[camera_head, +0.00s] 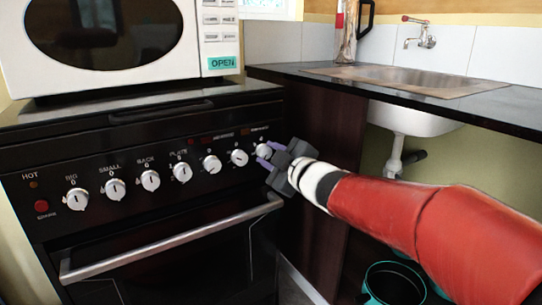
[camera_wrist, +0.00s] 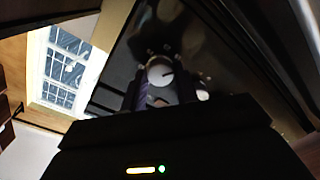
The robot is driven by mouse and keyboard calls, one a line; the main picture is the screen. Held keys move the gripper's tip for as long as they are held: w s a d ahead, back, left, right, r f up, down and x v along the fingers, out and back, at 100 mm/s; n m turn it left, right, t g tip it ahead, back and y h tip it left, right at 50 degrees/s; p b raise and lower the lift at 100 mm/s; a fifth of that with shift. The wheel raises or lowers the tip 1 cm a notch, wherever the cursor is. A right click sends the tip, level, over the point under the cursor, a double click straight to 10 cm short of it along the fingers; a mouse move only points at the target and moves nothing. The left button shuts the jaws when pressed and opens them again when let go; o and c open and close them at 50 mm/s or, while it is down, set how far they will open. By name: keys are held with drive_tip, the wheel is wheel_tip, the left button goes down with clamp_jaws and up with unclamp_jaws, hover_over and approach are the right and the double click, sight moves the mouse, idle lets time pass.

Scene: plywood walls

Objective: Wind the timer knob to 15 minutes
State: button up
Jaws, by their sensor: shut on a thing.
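The black cooker's front panel carries a row of white knobs. The rightmost knob (camera_head: 263,150) is beside the kitchen unit, and its label is too small to read, so I cannot confirm that it is the timer. My gripper (camera_head: 266,156), with purple fingers, is shut on this knob, which it partly hides in the head view. In the wrist view a round white knob (camera_wrist: 160,71) with a dark pointer mark sits between the dark fingers of my gripper (camera_wrist: 160,92). The minute scale around it is not readable.
A neighbouring white knob (camera_head: 239,157) is close to the left. The oven handle (camera_head: 170,240) juts out below. A white microwave (camera_head: 120,45) stands on the cooker.

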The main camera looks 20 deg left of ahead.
drive_tip(key=shift+f, duration=0.1)
idle(0.4)
drive_tip(key=o, duration=1)
drive_tip(key=shift+c, duration=0.2)
drive_tip(key=v, duration=0.7)
drive_tip(key=shift+s+d+p, duration=0.3)
drive_tip(key=shift+p, duration=0.1)
